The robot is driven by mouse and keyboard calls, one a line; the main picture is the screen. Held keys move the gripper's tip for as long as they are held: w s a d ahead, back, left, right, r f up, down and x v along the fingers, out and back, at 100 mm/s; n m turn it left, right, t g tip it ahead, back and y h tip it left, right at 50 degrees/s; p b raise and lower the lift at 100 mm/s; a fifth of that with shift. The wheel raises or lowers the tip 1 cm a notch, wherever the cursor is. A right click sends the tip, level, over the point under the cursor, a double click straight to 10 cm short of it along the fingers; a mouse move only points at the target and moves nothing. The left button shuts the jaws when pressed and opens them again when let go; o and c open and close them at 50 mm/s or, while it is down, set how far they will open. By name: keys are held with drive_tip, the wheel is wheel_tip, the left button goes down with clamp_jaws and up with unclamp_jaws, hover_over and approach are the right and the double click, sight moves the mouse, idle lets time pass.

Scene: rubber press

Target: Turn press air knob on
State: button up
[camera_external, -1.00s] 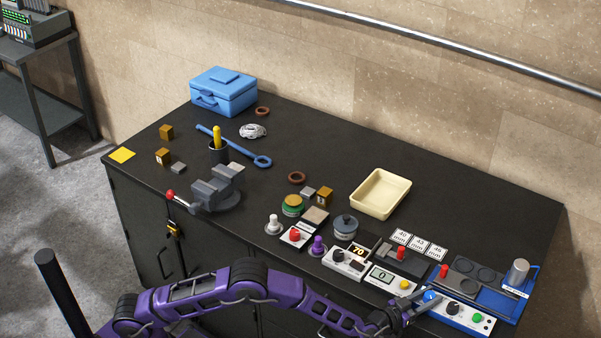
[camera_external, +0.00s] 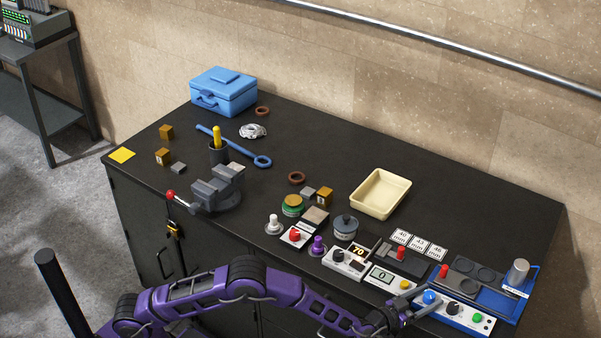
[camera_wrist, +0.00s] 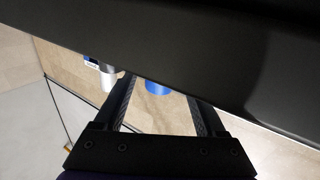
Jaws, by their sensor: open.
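A white control panel with a blue edge (camera_external: 466,317) lies at the right front of the black bench. It carries a blue knob (camera_external: 430,297), a black knob (camera_external: 452,308) and a green button (camera_external: 477,319). I cannot read which one is marked as press air. My gripper (camera_external: 414,309) is just left of the blue knob, close to it; contact cannot be told. In the wrist view my gripper (camera_wrist: 160,105) is open, and a blue round part (camera_wrist: 158,88), which looks like the blue knob, shows between the fingers.
The press with a grey cylinder (camera_external: 519,271) on a blue base stands behind the panel. A red-knobbed lever (camera_external: 444,271) and a display unit with a yellow button (camera_external: 404,285) are close by. A cream tray (camera_external: 380,193) sits farther back. The bench's back right is clear.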

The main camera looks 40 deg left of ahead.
drive_tip(key=v, duration=1.6)
drive_tip(key=shift+s+a+p, duration=0.15)
drive_tip(key=shift+s+p, duration=0.2)
drive_tip(key=shift+s, duration=0.05)
